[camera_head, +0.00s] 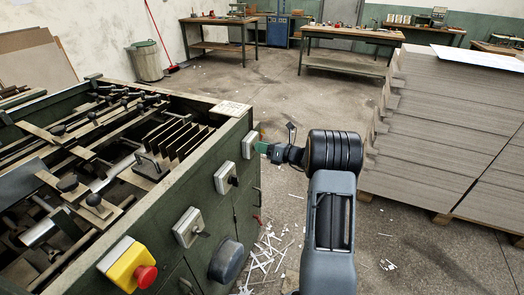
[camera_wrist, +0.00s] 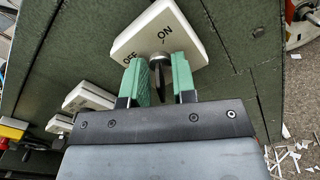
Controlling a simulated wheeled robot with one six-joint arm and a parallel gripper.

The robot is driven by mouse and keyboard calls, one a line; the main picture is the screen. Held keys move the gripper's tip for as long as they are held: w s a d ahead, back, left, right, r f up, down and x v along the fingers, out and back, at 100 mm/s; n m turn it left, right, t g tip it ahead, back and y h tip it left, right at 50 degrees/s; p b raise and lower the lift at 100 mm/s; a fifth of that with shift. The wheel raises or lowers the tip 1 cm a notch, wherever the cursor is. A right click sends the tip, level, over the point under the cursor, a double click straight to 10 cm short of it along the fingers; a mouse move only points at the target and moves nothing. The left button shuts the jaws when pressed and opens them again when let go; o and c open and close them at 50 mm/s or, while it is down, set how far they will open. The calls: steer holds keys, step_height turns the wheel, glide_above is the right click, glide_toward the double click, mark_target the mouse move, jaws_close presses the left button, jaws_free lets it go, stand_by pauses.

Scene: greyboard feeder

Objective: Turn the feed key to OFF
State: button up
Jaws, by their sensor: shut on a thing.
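The feed key's switch plate (camera_wrist: 140,40) is a pale square with the words ON and OFF, on the green side wall of the feeder. It also shows in the head view (camera_head: 248,145), the farthest of the boxes along that wall. The dark flat key (camera_wrist: 157,68) stands out from the plate between my green fingertips. My gripper (camera_wrist: 160,80) is shut on the key; in the head view my gripper (camera_head: 263,147) reaches the plate from the right. The fingers hide part of the key, so its exact angle is hard to tell.
Two more pale switch boxes (camera_head: 222,176) and a yellow box with a red button (camera_head: 128,262) line the feeder wall. A greyboard stack (camera_head: 445,130) stands right of my arm. Paper scraps (camera_head: 268,250) litter the floor. The floor beyond is open.

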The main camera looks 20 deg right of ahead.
steer(key=n+b, duration=0.2)
steer(key=n, duration=0.1)
steer(key=shift+f+n+b, duration=0.25)
steer(key=shift+n+b, duration=0.15)
steer(key=n+b, duration=0.3)
steer(key=shift+s+n, duration=0.1)
steer(key=shift+n, duration=0.2)
steer(key=n+b, duration=0.3)
steer(key=b, duration=0.1)
steer(key=shift+a+f+n, duration=0.1)
steer(key=shift+n, duration=0.2)
steer(key=n+b, duration=0.3)
steer(key=b, duration=0.1)
steer(key=shift+s+n, duration=0.1)
steer(key=shift+n, duration=0.2)
steer(key=shift+r, duration=0.2)
steer(key=o, duration=0.5)
steer(key=shift+o, duration=0.2)
steer(key=p+v, duration=0.1)
steer(key=v, duration=1.2)
steer(key=shift+s+d+p, duration=0.25)
steer(key=shift+d+p, duration=0.05)
steer(key=shift+p, duration=0.05)
